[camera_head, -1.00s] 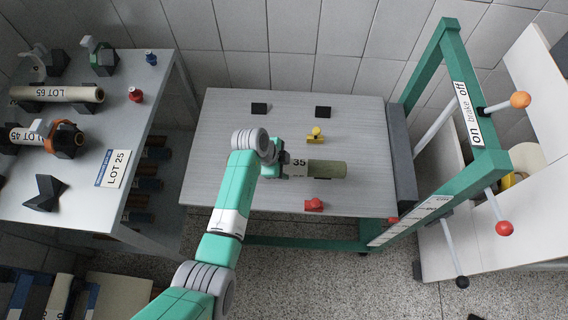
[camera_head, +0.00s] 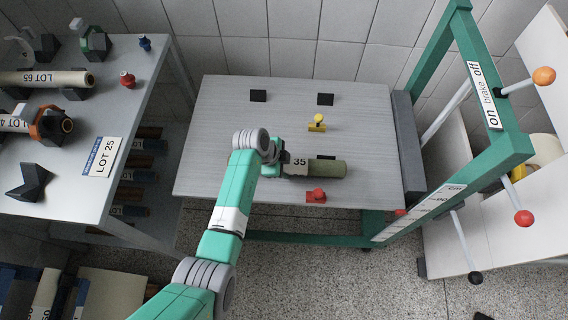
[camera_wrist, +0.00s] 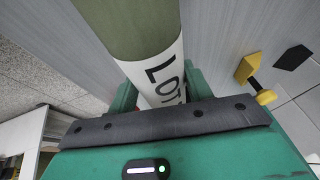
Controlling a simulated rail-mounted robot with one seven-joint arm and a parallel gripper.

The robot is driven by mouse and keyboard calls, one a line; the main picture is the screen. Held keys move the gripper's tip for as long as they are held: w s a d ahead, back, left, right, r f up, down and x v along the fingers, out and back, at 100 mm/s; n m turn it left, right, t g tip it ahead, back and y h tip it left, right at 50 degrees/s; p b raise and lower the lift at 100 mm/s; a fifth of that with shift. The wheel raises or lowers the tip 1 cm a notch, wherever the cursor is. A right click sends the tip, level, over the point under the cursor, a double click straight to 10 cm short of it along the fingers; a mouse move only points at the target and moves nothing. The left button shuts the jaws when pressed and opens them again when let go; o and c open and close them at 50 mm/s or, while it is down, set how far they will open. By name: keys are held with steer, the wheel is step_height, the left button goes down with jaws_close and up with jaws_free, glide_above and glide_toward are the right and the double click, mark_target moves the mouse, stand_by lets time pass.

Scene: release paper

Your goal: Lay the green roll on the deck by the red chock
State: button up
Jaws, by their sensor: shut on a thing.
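The green roll (camera_head: 327,168) has a white label band with black print, partly hidden by my gripper. My gripper (camera_head: 280,162) is shut on the roll near its left, labelled end, and the roll points right across the deck (camera_head: 225,130). In the wrist view the green roll (camera_wrist: 128,25) runs away between the jaws of my gripper (camera_wrist: 158,95). The red chock (camera_head: 316,196) sits near the front edge of the deck, just in front of the roll. I cannot tell whether the roll touches the deck.
A yellow chock (camera_head: 317,123) and two black blocks (camera_head: 258,96) (camera_head: 325,99) stand farther back on the deck. A green frame (camera_head: 440,50) with a grey pad (camera_head: 408,140) borders the right side. A side table (camera_head: 60,150) with other rolls stands left.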

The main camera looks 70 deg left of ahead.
steer(key=shift+f, duration=0.2)
steer(key=o, duration=1.4)
steer(key=shift+w+a, duration=0.1)
steer(key=shift+f, duration=0.1)
steer(key=p+v, duration=0.1)
steer(key=v, duration=0.7)
steer(key=shift+p, duration=0.3)
